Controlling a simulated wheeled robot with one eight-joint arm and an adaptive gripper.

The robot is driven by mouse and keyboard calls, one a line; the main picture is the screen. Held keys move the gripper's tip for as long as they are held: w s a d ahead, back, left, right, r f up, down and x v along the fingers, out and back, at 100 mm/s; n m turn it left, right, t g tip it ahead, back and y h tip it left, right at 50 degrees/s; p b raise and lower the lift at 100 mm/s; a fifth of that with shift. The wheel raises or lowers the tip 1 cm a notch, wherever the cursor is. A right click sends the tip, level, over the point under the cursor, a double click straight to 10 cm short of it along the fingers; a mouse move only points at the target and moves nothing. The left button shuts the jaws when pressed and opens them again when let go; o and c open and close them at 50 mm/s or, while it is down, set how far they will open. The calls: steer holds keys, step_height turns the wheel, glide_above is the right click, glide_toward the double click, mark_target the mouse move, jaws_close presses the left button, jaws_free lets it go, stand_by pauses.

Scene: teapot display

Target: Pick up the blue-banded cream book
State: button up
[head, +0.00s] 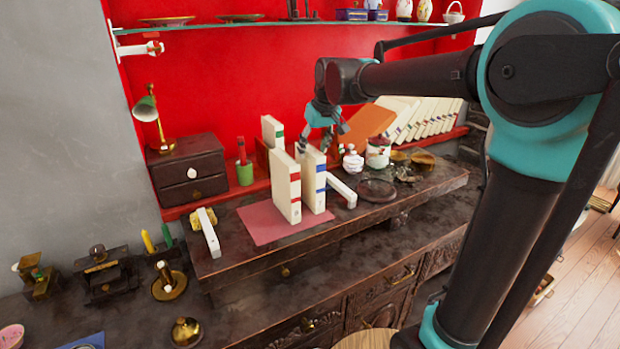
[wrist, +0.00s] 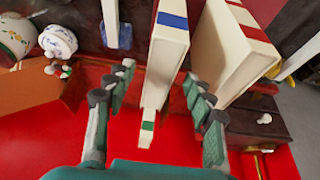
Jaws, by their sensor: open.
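The blue-banded cream book (head: 314,182) stands upright on a pink mat (head: 262,222), just right of a red-banded cream book (head: 287,190). In the wrist view the blue-banded book (wrist: 168,48) reaches into the gap between my fingers, with the red-banded book (wrist: 236,50) to the right. My gripper (wrist: 158,80) is open and its fingers are on either side of the blue-banded book in the picture; I cannot tell whether they touch it. In the head view my gripper (head: 322,136) is at the book's upper end, partly hiding what is behind.
A green-banded cream book (head: 272,131) stands farther back; it also shows low between my fingers in the wrist view (wrist: 147,127). A white bar (head: 342,190), a white jar (head: 352,160) and a lidded pot (head: 378,152) are to the right.

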mark_target(310, 164)
steer(key=shift+x, duration=3.5)
steer(key=shift+s+f, duration=0.1)
steer(key=shift+f, duration=0.2)
steer(key=shift+c, duration=0.2)
jaws_close()
